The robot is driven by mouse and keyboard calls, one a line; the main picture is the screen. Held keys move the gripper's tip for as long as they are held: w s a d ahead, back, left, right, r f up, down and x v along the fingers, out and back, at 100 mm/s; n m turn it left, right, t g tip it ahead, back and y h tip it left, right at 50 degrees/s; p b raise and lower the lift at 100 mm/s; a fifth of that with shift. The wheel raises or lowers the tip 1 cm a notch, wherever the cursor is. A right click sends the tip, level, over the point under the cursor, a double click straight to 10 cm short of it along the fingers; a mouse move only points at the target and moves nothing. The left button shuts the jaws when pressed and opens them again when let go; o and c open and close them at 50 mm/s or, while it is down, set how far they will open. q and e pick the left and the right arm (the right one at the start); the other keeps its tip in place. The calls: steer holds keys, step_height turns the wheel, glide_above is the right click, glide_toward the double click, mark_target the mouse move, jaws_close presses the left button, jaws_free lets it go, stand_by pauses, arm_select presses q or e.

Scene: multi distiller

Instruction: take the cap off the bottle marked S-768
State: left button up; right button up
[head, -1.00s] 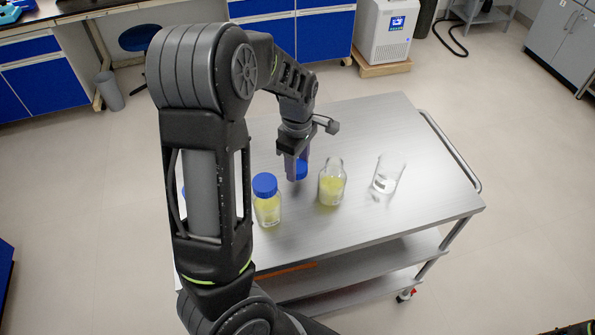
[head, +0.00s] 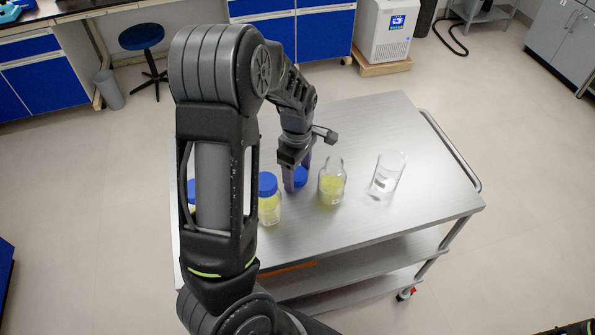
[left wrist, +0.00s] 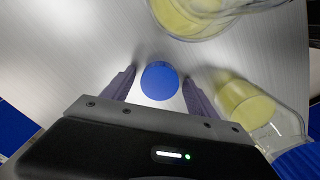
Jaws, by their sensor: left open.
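My left gripper (head: 295,182) is open, pointing down low over the cart top. A loose blue cap (head: 301,177) sits between its fingers; in the left wrist view the cap (left wrist: 160,80) has a gap to each finger and appears to rest on the metal top. Just right of the gripper stands an uncapped clear bottle (head: 332,187) with yellow contents, upright. Left of the gripper stands a bottle (head: 269,208) of yellow contents with its blue cap on. I cannot read the mark S-768 on either bottle. My right gripper is out of view.
An empty-looking glass beaker (head: 387,176) stands right of the bottles on the metal cart (head: 430,180). Another blue-capped item (head: 191,188) is mostly hidden behind my left arm. The cart's right part and far side are clear.

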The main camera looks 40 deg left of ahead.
mark_target(297, 174)
arm_select(q)
step_height(297, 174, up, 12)
steer(key=b, duration=0.1)
steer(key=shift+r, duration=0.2)
stand_by(0.4)
stand_by(0.8)
